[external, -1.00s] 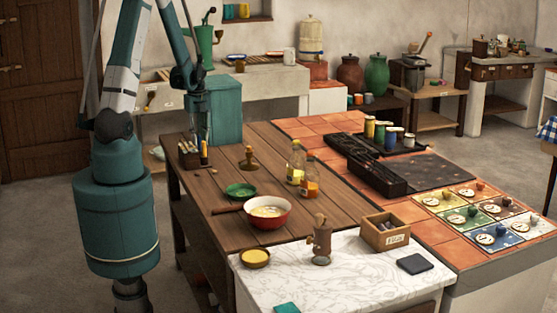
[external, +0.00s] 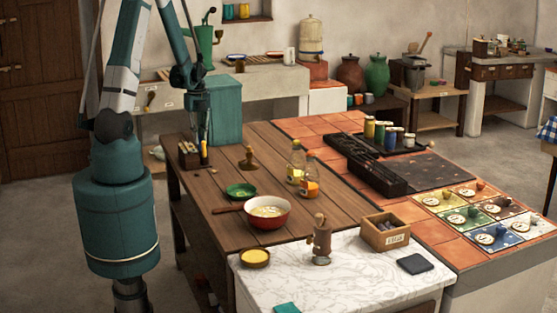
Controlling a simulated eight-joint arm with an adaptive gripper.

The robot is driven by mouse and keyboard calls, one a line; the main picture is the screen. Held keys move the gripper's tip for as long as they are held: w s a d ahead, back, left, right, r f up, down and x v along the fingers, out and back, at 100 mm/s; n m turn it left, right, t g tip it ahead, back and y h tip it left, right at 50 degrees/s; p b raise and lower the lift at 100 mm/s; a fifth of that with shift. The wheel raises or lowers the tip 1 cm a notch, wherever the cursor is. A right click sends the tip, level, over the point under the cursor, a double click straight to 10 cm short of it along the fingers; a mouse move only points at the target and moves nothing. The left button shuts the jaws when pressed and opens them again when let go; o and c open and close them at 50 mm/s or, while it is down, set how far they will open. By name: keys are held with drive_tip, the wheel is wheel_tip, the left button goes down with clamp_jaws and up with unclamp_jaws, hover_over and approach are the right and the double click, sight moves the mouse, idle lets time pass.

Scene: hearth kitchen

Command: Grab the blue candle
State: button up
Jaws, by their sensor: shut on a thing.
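My gripper (external: 202,138) points down at the far left corner of the wooden table. It is shut on a slim stick-like thing (external: 204,153) with a yellow-orange part, at the right end of a small dark box (external: 189,161). The box holds several pale upright sticks. The stick is too small to tell what it is, and its upper part is hidden by the fingers. I cannot pick out a blue candle for certain. A blue cylinder (external: 391,138) stands among coloured cylinders in the black tray on the tiled counter, well away from my gripper.
The wooden table (external: 222,180) bears a brass-coloured bell-like object (external: 249,160), a green dish (external: 241,190), a red bowl (external: 268,212) and two bottles (external: 297,164). A teal block (external: 226,110) stands behind the gripper. The table's middle has free room.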

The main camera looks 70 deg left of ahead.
drive_tip(key=shift+r+p, duration=0.35)
drive_tip(key=shift+r, duration=4.45)
